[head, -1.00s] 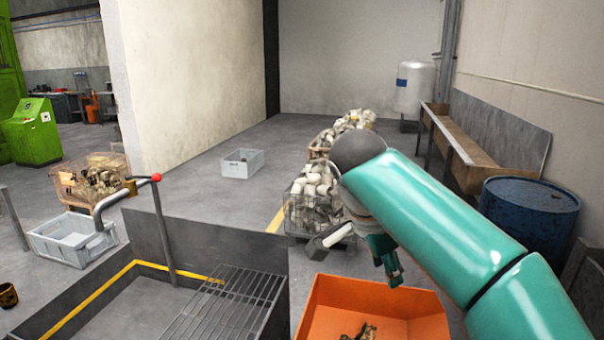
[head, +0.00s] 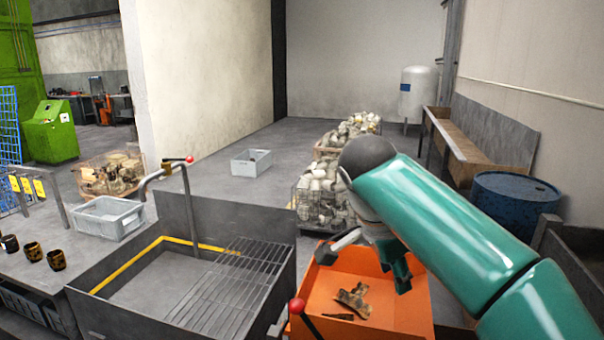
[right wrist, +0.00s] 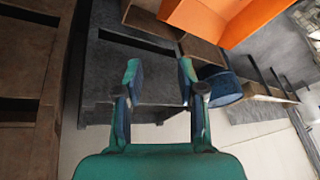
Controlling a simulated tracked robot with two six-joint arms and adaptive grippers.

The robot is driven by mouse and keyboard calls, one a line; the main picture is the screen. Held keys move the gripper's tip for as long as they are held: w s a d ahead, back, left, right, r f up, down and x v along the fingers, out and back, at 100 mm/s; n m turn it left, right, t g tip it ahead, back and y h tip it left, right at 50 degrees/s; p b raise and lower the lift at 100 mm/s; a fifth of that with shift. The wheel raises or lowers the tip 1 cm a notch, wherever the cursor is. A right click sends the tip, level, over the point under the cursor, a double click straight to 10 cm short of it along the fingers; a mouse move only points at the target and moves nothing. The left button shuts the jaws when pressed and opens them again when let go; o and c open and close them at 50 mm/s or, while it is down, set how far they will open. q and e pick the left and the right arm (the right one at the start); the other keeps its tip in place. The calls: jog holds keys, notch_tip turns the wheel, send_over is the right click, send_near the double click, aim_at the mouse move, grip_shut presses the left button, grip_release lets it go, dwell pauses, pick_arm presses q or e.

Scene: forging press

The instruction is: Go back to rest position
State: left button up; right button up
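My right arm comes in from the right in the head view. Its gripper (head: 397,274) hangs over the orange bin (head: 412,312), pointing down. In the right wrist view the two fingers of the right gripper (right wrist: 158,82) stand apart with nothing between them. A dark grey surface shows beyond them, and the orange bin (right wrist: 235,20) is at the top. My left gripper is in neither view.
The orange bin holds some rusty scraps (head: 353,300). A grey tub with a wire grate (head: 232,290) stands to its left. A red-knobbed lever (head: 298,306) rises in front. Several small dark cups (head: 56,260) stand at left. A blue barrel (head: 514,205) stands at right.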

jog(key=w+d+f+m+g, duration=0.1)
jog(key=d+f+g, duration=0.2)
jog(key=d+f, duration=0.4)
jog(key=s+d+f+n+g, duration=0.1)
jog(key=s+f+g, duration=0.15)
jog(key=f, duration=0.85)
jog(key=s+d+f+n+g, duration=0.1)
jog(key=s+d+f, duration=0.15)
jog(key=f, duration=0.85)
jog(key=s+a+f+n+g+y, duration=0.2)
jog(key=s+a+f+y, duration=0.1)
jog(key=s+f, duration=0.55)
jog(key=s+a+f+n+t+y, duration=0.1)
jog(key=s+a+f+n+y, duration=0.2)
jog(key=s+a+f, duration=0.35)
jog(key=s+a+f+n+t+y, duration=0.15)
jog(key=s+a+f, duration=0.25)
jog(key=s+f, duration=0.4)
jog(key=w+n+t, duration=0.2)
jog(key=n, duration=0.1)
jog(key=w+n+t, duration=0.1)
jog(key=n, duration=0.1)
jog(key=shift+w+d+r+t, duration=0.1)
jog(key=shift+d+r+t, duration=0.1)
jog(key=shift+r+t, duration=0.15)
